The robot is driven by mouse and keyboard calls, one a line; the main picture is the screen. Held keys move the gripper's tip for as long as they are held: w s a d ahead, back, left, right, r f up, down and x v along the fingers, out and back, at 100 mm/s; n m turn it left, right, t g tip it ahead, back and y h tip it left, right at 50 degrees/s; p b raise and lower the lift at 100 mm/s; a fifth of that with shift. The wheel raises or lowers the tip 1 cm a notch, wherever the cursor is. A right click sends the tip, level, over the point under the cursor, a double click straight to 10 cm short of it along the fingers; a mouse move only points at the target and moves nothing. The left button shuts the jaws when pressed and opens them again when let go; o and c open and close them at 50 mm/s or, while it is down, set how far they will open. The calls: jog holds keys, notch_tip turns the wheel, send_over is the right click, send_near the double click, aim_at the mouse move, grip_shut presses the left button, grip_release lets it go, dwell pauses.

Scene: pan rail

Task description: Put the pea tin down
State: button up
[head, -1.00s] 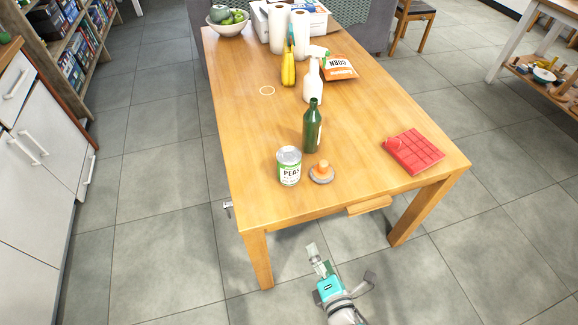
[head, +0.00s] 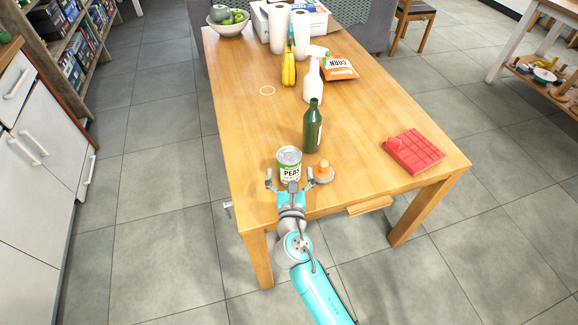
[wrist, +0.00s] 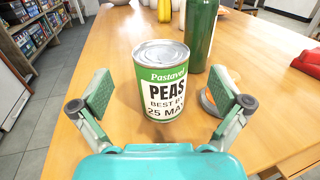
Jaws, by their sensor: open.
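The pea tin (head: 289,163) stands upright near the front left corner of the wooden table (head: 245,120). It has a silver lid and a green and white label reading PEAS, which faces the wrist camera (wrist: 160,82). My gripper (head: 289,180) is at the tin's near side, level with it. In the wrist view my open fingers (wrist: 168,100) are spread wide, one to the left of the tin and one to the right. Gaps show between both pads and the tin, so neither appears to touch it.
An orange-knobbed grey disc (head: 322,173) sits close to the tin's right, near my right finger. A green bottle (head: 312,128) stands behind it. The table's left middle is clear.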

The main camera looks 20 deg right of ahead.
aim_at(289, 147)
jog(key=shift+f+x, duration=0.15)
jog(key=shift+x, duration=1.55)
jog(key=shift+f+x, duration=0.2)
jog(key=shift+x, duration=1.45)
jog(key=c, duration=1.6)
jog(key=shift+r, duration=0.15)
jog(key=shift+c, duration=0.7)
